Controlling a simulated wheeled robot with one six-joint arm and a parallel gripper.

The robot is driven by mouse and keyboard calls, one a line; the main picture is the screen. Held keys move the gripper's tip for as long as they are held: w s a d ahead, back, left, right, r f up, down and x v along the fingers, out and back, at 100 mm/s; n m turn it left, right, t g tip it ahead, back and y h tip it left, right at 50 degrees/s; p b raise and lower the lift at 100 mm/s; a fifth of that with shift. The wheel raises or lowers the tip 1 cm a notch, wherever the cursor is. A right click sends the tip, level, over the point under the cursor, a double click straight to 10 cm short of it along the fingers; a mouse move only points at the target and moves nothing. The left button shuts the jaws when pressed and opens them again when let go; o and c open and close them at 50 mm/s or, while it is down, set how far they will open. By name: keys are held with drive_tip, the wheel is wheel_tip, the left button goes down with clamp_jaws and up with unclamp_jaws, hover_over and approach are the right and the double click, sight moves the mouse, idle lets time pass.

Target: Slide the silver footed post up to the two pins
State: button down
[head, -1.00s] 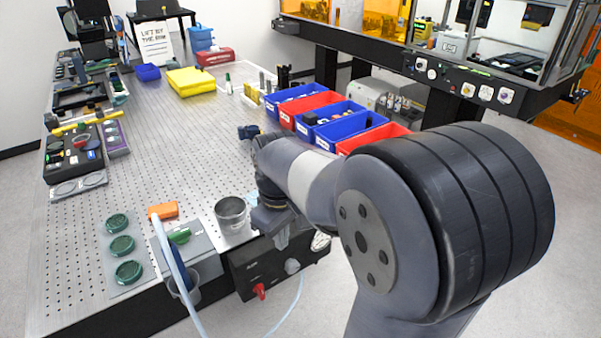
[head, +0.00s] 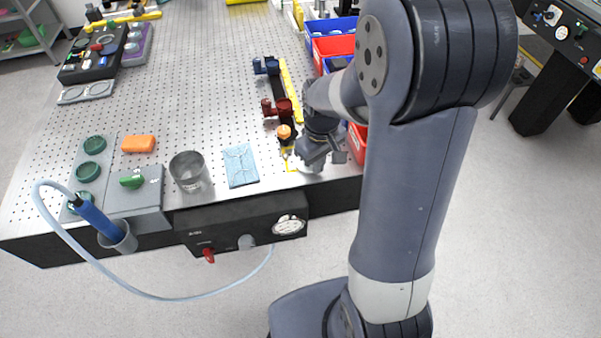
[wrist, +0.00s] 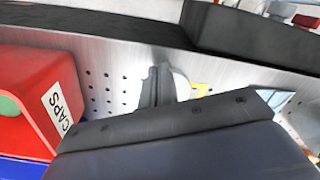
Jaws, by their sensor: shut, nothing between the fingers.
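My gripper (head: 322,158) is shut and low over the front right edge of the perforated table. In the wrist view its narrow grey fingers (wrist: 152,88) are close together, pointing at the metal surface. A pale silver piece (head: 311,163) shows just under and left of the gripper in the head view, mostly hidden by it; it may be the silver footed post. I cannot tell whether the fingers touch it. A yellow corner mark (head: 291,162) lies beside it. I cannot make out the two pins.
An orange-topped part (head: 284,131), a red mount (head: 277,107) and a blue mount (head: 266,66) stand left of a yellow strip (head: 291,92). A red bin (wrist: 38,98) is close to the gripper.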

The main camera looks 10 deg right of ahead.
drive_tip(key=shift+w+a, duration=0.1)
drive_tip(key=shift+w, duration=0.25)
drive_tip(key=shift+w+a, duration=0.15)
drive_tip(key=shift+a, duration=0.05)
drive_tip(key=shift+w, duration=0.1)
drive_tip(key=w, duration=0.1)
drive_tip(key=w+a, duration=0.1)
drive_tip(key=w, duration=0.1)
drive_tip(key=shift+a, duration=0.2)
drive_tip(key=shift+s, duration=0.1)
